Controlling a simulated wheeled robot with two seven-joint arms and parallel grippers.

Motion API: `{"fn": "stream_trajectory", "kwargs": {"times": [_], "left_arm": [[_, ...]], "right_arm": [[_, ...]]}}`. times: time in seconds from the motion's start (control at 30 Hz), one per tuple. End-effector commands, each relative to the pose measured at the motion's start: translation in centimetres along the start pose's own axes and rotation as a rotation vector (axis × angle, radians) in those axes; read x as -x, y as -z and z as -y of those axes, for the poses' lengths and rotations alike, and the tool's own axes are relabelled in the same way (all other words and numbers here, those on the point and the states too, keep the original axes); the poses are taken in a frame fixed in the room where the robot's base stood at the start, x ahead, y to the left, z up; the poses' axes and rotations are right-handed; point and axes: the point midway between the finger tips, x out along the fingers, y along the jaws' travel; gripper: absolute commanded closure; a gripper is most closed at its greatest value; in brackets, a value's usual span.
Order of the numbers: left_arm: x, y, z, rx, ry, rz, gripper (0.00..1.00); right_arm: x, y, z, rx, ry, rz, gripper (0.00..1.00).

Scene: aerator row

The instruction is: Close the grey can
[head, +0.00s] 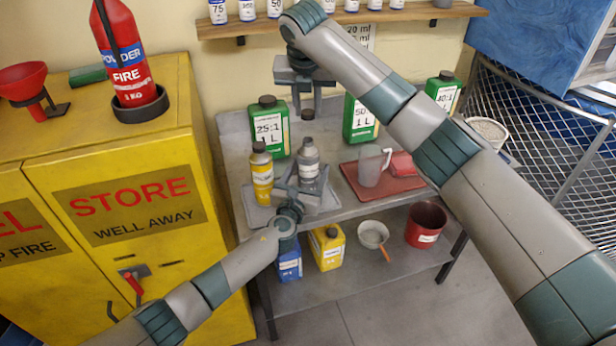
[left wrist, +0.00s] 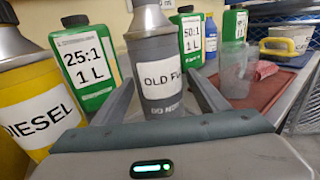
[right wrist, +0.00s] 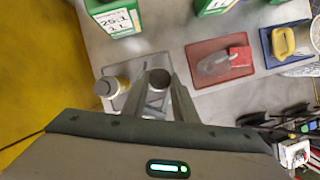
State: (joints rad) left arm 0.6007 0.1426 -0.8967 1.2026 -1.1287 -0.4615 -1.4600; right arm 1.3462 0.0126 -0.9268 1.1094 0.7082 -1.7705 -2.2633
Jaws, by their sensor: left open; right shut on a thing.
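The grey can (head: 308,172) stands upright on the grey tray (head: 252,215); its label reads "OLD FU…" in the left wrist view (left wrist: 160,85). It has a pale cone top, and its mouth is out of the left wrist view. My left gripper (head: 300,190) is open, with one finger on each side of the can's body. My right gripper (head: 305,108) points down above the can, shut on a small dark cap (head: 307,115). The cap is apart from the can's top in the head view. It also shows between the fingertips in the right wrist view (right wrist: 159,77).
A yellow diesel can (head: 262,180) stands close on the left of the grey can. Green bottles (head: 268,128) stand behind. A red mat (head: 400,186) with a clear jug (head: 371,166) lies to the right. A yellow cabinet (head: 110,200) borders the bench's left side.

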Motion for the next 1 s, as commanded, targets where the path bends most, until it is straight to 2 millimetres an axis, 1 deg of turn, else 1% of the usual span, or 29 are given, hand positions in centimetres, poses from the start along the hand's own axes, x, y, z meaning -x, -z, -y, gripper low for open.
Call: {"fn": "stream_trajectory", "kwargs": {"times": [0.2, 0.27, 0.3, 0.37, 0.4, 0.47, 0.57, 0.67, 0.9, 1.0], "left_arm": [[0.0, 0.0, 0.0, 0.0, 0.0, 0.0, 0.33], [0.0, 0.0, 0.0, 0.0, 0.0, 0.0, 0.47], [0.0, 0.0, 0.0, 0.0, 0.0, 0.0, 0.57], [0.0, 0.0, 0.0, 0.0, 0.0, 0.0, 0.71], [0.0, 0.0, 0.0, 0.0, 0.0, 0.0, 0.81], [0.0, 0.0, 0.0, 0.0, 0.0, 0.0, 0.95], [0.0, 0.0, 0.0, 0.0, 0.0, 0.0, 0.95], [0.0, 0.0, 0.0, 0.0, 0.0, 0.0, 0.95], [0.0, 0.0, 0.0, 0.0, 0.0, 0.0, 0.95], [0.0, 0.0, 0.0, 0.0, 0.0, 0.0, 0.95]], "right_arm": [[0.0, 0.0, 0.0, 0.0, 0.0, 0.0, 0.94], [0.0, 0.0, 0.0, 0.0, 0.0, 0.0, 0.94], [0.0, 0.0, 0.0, 0.0, 0.0, 0.0, 0.94], [0.0, 0.0, 0.0, 0.0, 0.0, 0.0, 0.94], [0.0, 0.0, 0.0, 0.0, 0.0, 0.0, 0.94], [0.0, 0.0, 0.0, 0.0, 0.0, 0.0, 0.94], [-0.1, 0.1, 0.0, 0.0, 0.0, 0.0, 0.94], [-0.8, 0.3, 0.0, 0.0, 0.001, 0.0, 0.94], [-3.4, 1.4, 0.1, 0.0, 0.002, 0.005, 0.94], [-4.3, 1.7, 0.1, 0.001, 0.002, 0.008, 0.94]]}}
